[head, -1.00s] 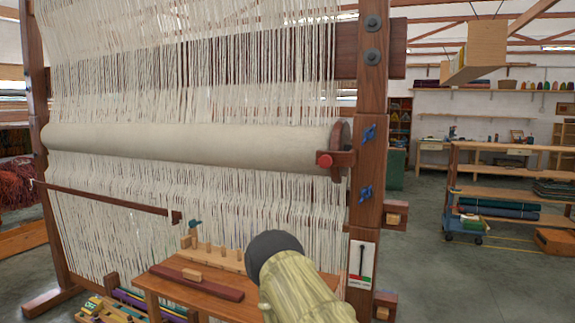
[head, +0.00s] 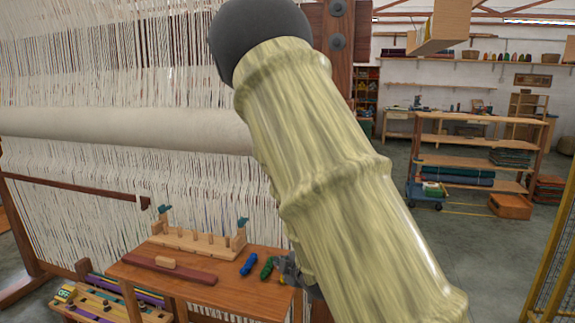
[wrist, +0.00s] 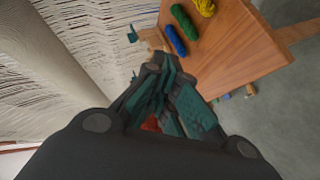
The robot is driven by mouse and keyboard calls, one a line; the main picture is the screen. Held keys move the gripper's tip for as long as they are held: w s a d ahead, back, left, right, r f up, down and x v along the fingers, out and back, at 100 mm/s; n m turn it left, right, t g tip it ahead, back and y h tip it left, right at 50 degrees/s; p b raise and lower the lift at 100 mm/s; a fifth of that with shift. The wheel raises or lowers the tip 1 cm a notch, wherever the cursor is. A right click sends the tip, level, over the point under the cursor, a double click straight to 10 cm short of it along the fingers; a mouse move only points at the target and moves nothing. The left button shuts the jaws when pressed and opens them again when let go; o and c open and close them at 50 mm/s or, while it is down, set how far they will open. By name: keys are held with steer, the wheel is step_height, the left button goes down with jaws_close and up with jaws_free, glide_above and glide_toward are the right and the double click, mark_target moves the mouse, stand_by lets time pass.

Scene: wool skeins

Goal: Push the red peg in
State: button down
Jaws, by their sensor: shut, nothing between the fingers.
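The red peg, a round red knob at the right end of the loom's cloth beam (head: 130,128), is hidden behind my arm in the head view. In the wrist view a small reddish patch (wrist: 151,123) shows through the gripper's linkage; I cannot tell whether it is the peg. My gripper (wrist: 165,68) is shut and empty, with dark links and teal parts. In the head view it shows only partly (head: 287,268), beside the right edge of the small wooden table (head: 215,292), mostly covered by my arm.
Blue (head: 250,263) and green (head: 267,267) skeins lie on the table; the wrist view also shows a yellow skein (wrist: 204,7). A wooden peg rack (head: 195,243) stands behind them. Loom threads (head: 90,195) hang close behind. Open floor (head: 470,250) lies to the right.

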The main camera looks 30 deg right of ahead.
steer(key=w+d+r+n+t+p, duration=0.1)
steer(key=d+r+n+t, duration=0.2)
steer(key=r, duration=1.1)
steer(key=d+r+n+t+p, duration=0.1)
steer(key=d+r+n+t, duration=0.15)
steer(key=r, duration=1.15)
steer(key=w+d+p, duration=0.4)
steer(key=w+p, duration=0.1)
steer(key=w, duration=0.7)
steer(key=shift+w+d+f+p, duration=0.2)
steer(key=shift+f+p, duration=0.05)
steer(key=shift+p, duration=0.1)
steer(key=w+d, duration=0.1)
steer(key=d, duration=0.1)
steer(key=w+d+b, duration=0.1)
steer(key=w, duration=0.1)
steer(key=shift+d+b, duration=0.3)
steer(key=shift+d, duration=0.1)
steer(key=shift+r, duration=0.15)
steer(key=shift+a, duration=0.1)
